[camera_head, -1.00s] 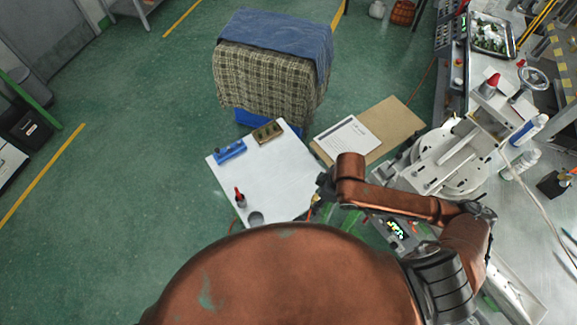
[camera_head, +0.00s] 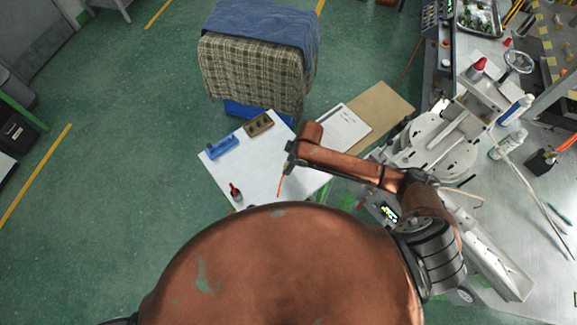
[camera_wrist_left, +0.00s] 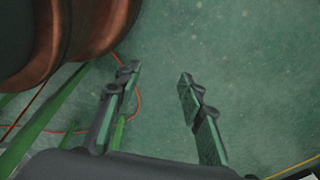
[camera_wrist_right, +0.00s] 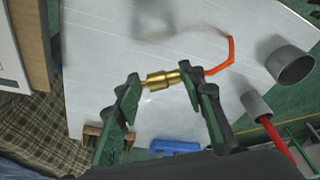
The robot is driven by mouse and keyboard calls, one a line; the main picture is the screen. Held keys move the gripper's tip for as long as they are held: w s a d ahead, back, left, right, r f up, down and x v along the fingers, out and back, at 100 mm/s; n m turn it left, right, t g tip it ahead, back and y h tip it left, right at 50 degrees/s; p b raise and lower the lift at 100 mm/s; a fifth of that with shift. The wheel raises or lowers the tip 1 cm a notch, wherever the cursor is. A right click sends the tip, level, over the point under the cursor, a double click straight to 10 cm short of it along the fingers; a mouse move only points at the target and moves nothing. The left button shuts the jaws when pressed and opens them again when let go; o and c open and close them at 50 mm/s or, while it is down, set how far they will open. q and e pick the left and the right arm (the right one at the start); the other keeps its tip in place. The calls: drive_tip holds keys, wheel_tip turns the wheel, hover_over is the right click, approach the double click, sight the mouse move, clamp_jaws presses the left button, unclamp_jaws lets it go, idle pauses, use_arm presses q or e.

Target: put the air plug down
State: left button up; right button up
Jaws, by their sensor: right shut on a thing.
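The brass air plug (camera_wrist_right: 160,80) with a bent orange hose (camera_wrist_right: 232,52) is between the fingers of my right gripper (camera_wrist_right: 160,82), which is shut on it. In the head view my right gripper (camera_head: 291,166) is over the right part of the white table (camera_head: 253,165), with the orange hose (camera_head: 279,187) hanging below. In the right wrist view the plug is above the white surface (camera_wrist_right: 100,50); the exact gap cannot be told. My left gripper (camera_wrist_left: 158,78) is open and empty above the green floor. It is out of the head view.
On the white table are a blue part (camera_head: 222,147), a brown block (camera_head: 258,124) and a red-topped item (camera_head: 235,192). A grey cup (camera_wrist_right: 290,66) stands near the edge. A covered stool (camera_head: 258,65) is behind. The machine bench (camera_head: 480,165) is right. The table's middle is clear.

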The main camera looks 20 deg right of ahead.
drive_tip(key=shift+w+a+f, duration=0.1)
drive_tip(key=shift+w+f, duration=0.1)
drive_tip(key=shift+d+x, duration=0.25)
drive_tip(key=shift+x, duration=0.9)
drive_tip(key=shift+f, duration=1.25)
use_arm(q)
drive_tip(key=shift+s+r, duration=0.1)
drive_tip(key=shift+s, duration=0.35)
use_arm(e)
drive_tip(key=o, duration=1.3)
drive_tip(key=shift+c, duration=0.2)
drive_tip(key=shift+r, duration=0.5)
use_arm(q)
drive_tip(key=shift+s+f+b, duration=0.15)
drive_tip(key=shift+f+b, duration=0.2)
drive_tip(key=shift+f, duration=0.2)
use_arm(e)
drive_tip(key=v, duration=1.2)
